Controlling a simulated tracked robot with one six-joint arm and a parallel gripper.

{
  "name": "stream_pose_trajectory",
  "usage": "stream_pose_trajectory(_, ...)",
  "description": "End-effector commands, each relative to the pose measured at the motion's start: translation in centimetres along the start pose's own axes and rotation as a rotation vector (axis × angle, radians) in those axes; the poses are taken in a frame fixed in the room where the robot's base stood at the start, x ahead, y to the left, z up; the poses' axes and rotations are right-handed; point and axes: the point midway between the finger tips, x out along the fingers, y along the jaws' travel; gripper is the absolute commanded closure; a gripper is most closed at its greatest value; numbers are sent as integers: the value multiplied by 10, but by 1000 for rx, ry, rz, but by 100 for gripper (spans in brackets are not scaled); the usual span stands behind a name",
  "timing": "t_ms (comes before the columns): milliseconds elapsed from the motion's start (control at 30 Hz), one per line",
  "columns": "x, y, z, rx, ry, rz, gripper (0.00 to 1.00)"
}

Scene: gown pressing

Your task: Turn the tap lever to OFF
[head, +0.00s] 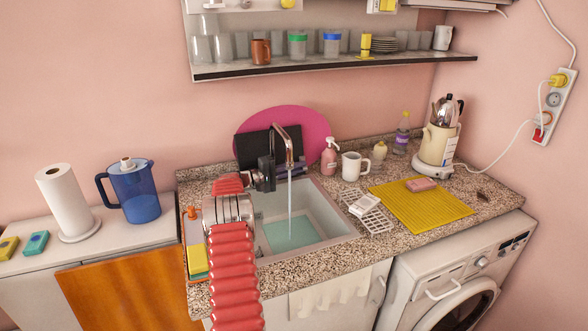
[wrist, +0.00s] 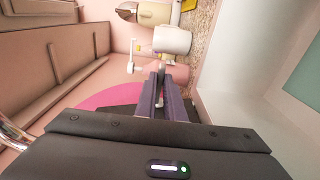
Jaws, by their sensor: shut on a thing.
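The metal tap (head: 287,140) stands behind the sink, and a stream of water (head: 290,208) runs from its spout into the basin. My gripper (head: 298,166) is beside the tap, its dark fingers pointing right past the tap's base. In the wrist view the two fingers (wrist: 160,92) are closed on a small metal piece, the tap lever (wrist: 161,84). Most of the lever is hidden between the fingers, and in the head view the gripper covers it. No OFF mark can be made out.
The sink (head: 328,219) holds bluish water. A pink soap bottle (head: 329,158) and a white mug (head: 354,166) stand right of the tap. A pink round tray (head: 318,124) leans behind. A yellow mat (head: 420,206) lies on the right. A blue jug (head: 135,190) stands left.

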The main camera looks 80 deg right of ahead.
Motion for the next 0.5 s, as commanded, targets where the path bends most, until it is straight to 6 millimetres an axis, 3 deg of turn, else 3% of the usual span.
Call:
stream_pose_trajectory(33,3,-8,4,-9,-25,-6,100)
stream_pose_trajectory(500,-5,-7,0,-8,-80,-7,100)
